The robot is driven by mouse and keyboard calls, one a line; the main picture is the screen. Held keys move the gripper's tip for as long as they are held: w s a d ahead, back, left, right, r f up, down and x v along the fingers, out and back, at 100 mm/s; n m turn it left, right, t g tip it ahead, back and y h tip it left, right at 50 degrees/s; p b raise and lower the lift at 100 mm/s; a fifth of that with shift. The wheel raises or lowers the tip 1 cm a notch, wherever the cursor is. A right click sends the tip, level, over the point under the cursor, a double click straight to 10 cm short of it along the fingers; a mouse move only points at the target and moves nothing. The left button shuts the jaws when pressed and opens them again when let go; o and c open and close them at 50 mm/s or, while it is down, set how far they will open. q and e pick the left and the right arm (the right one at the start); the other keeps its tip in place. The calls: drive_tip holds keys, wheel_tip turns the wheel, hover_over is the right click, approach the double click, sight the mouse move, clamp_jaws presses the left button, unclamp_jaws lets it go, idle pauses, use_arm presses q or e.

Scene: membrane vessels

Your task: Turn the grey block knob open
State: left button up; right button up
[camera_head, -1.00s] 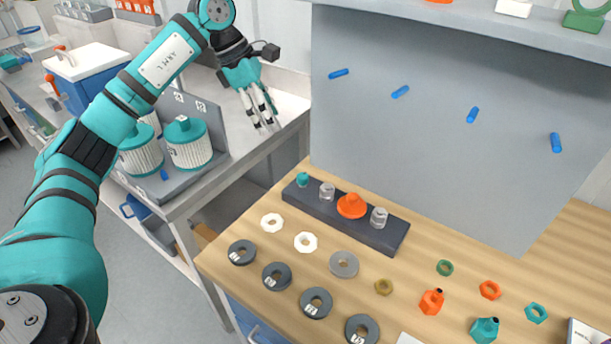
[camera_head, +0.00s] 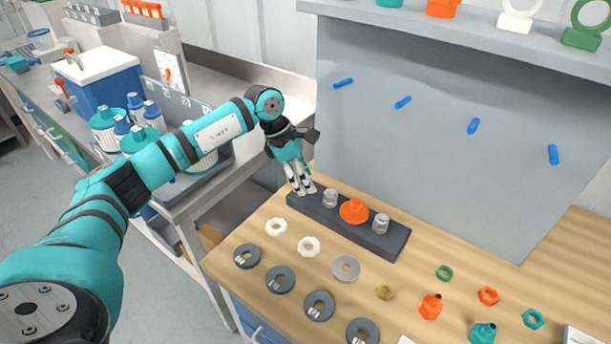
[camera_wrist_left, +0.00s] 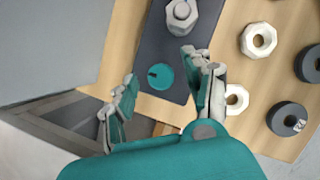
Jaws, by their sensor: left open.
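The dark grey block (camera_head: 400,240) lies on the wooden bench, with a row of parts on top. At its left end is a round teal knob (camera_wrist_left: 160,76) with a small dark mark, seen in the left wrist view. In the head view my fingers hide this knob. My left gripper (camera_head: 302,190) is open and points down over that end of the block. In the left wrist view the two fingers (camera_wrist_left: 158,68) are spread to either side of the knob, and I see no contact. My right gripper is not in view.
Beside the knob stand a grey hex fitting (camera_head: 330,198), an orange cap (camera_head: 354,211) and another grey fitting (camera_head: 380,223). White nuts (camera_head: 309,247) and dark rings (camera_head: 319,306) lie in front. A grey panel (camera_head: 430,160) with blue pegs rises behind.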

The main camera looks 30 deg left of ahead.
use_arm(q)
drive_tip(key=shift+d+f, duration=0.1)
drive_tip(key=shift+f, duration=0.25)
clamp_jaws()
